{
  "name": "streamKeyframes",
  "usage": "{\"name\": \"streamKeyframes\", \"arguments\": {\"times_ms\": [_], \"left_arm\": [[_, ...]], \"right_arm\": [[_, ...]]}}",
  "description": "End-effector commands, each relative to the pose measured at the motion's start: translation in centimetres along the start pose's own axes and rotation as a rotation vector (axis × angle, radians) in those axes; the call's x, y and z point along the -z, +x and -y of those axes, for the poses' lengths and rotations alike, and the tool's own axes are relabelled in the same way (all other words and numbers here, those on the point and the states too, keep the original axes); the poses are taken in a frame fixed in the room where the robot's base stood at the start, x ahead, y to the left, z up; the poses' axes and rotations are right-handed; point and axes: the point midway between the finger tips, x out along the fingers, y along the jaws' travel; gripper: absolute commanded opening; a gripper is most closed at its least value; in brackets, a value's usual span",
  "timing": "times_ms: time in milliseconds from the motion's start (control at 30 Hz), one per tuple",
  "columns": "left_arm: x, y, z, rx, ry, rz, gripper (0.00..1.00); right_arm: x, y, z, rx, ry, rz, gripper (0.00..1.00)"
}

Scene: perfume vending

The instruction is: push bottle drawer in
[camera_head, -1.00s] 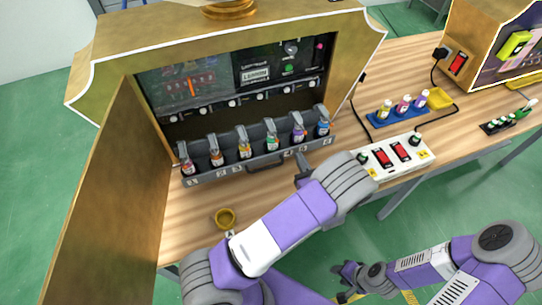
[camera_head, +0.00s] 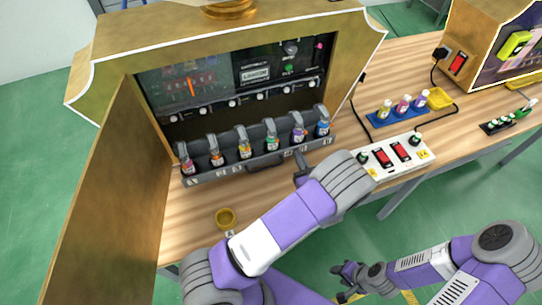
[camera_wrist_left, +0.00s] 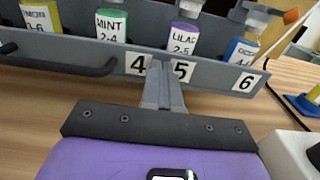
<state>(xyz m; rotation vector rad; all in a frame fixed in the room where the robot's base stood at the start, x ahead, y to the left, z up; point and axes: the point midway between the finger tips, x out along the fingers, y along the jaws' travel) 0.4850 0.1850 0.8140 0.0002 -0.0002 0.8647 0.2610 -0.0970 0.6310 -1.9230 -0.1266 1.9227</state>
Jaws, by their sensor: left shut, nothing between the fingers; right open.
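The bottle drawer (camera_head: 235,172) is a long grey rack pulled part way out of the gold cabinet (camera_head: 352,60). Several small labelled bottles stand in it in a row. My left gripper (camera_head: 301,168) is shut and empty at the drawer's front, toward its right end. In the left wrist view the gripper (camera_wrist_left: 164,72) points at the front panel (camera_wrist_left: 205,72) between labels 4 and 5; its tips touch or nearly touch it. The drawer's dark handle (camera_wrist_left: 60,62) lies to the left of the gripper. My right gripper (camera_head: 345,270) is open, low and away from the table.
The cabinet's door (camera_head: 115,205) stands open on the left. A white switch box (camera_head: 420,152) and a blue bottle tray (camera_head: 378,119) stand to the right.

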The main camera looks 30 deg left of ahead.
Motion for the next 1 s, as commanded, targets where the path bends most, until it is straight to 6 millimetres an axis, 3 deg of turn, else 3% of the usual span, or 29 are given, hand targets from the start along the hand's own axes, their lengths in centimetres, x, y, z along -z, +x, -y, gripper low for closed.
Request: {"name": "streamKeyframes", "arguments": {"times_ms": [1000], "left_arm": [[0.0, 7.3, 0.0, -0.001, -0.001, 0.0, 0.0]], "right_arm": [[0.0, 0.5, -0.2, 0.0, 0.0, 0.0, 0.43]]}}
